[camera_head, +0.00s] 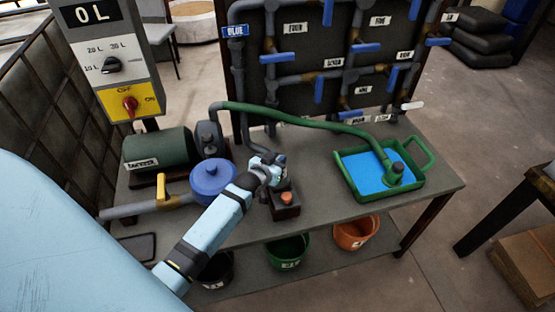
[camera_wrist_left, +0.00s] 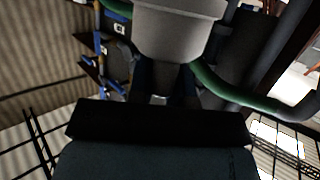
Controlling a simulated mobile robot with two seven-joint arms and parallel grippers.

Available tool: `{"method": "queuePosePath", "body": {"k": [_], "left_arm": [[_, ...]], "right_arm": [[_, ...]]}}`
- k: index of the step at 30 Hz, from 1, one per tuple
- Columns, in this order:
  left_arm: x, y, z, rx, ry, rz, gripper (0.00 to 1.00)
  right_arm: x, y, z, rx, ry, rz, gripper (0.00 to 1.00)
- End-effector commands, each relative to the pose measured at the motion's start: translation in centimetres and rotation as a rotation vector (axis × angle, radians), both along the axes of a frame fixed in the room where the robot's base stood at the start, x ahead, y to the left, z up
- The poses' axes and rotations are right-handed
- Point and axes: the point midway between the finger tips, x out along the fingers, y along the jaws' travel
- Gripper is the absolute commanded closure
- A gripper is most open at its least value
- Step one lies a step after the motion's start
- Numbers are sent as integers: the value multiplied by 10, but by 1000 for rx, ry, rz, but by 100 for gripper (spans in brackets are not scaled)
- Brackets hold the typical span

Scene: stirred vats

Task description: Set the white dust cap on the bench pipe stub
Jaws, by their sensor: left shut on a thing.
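My left gripper (camera_head: 272,168) is over the middle of the bench and shut on a pale, cup-shaped thing. In the left wrist view this thing, which looks like the white dust cap (camera_wrist_left: 178,30), sits at the top between the fingers. In the head view the gripper mostly hides it. A short grey pipe (camera_head: 125,209) with a yellow lever lies at the bench's left end, joined to a blue round housing; it may be the pipe stub, but I cannot be sure. The cap is apart from this pipe. My right gripper is not in view.
A dark box with an orange button (camera_head: 287,198) stands just below the gripper. A green hose (camera_head: 300,119) runs behind it to a green tray (camera_head: 416,185) of blue liquid. A green motor (camera_head: 157,147) and a pipe panel (camera_head: 335,62) stand behind. Buckets are below.

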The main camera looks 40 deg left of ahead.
Motion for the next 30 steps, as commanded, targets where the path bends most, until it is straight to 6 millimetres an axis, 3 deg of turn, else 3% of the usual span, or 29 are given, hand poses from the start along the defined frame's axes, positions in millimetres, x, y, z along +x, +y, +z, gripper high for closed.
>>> {"method": "queuePosePath", "body": {"k": [1,6,30], "left_arm": [[0,0,-10,0,0,0,100],[0,0,-16,0,0,0,100],[-1,0,-14,0,0,0,100]], "right_arm": [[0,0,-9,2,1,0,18],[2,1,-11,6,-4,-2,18],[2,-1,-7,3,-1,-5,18]]}}
